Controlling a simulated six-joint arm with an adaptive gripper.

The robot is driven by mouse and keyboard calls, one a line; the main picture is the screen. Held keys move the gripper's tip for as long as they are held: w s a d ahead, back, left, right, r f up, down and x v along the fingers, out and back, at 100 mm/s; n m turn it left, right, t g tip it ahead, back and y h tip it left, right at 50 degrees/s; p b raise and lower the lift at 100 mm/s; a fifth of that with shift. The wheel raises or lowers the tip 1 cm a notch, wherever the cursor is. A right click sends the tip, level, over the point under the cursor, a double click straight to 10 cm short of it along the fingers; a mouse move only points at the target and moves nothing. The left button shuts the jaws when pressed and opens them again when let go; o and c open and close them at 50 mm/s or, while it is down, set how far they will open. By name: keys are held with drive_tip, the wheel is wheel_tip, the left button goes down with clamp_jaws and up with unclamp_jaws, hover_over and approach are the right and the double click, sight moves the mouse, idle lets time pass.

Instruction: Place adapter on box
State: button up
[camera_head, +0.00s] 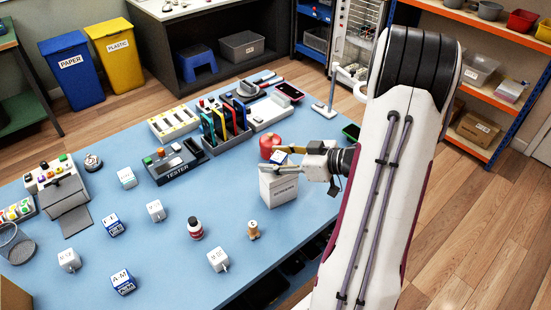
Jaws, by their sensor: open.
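A white box (279,191) with dark lettering stands upright near the table's right edge. A small blue-and-white adapter (280,157) is at the top of the box, between the fingers of my gripper (274,160). It seems to rest on the box, but the fingers partly hide its underside. My gripper reaches in from the right, level with the box top, with its fingers open on either side of the adapter. Similar blue-and-white cubes (114,224) and white cubes with prongs (218,259) lie on the left and front of the table.
A red round object (270,145) stands just behind the box. A dark tester (174,162) and a holder with colored tools (226,135) are behind to the left. A small bottle (195,229) and a wooden figure (253,230) stand in front. The blue table (170,285) is clear at front center.

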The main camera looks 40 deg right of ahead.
drive_tip(key=shift+r, duration=0.1)
drive_tip(key=shift+s, duration=0.1)
drive_tip(key=v, duration=1.2)
idle(0.8)
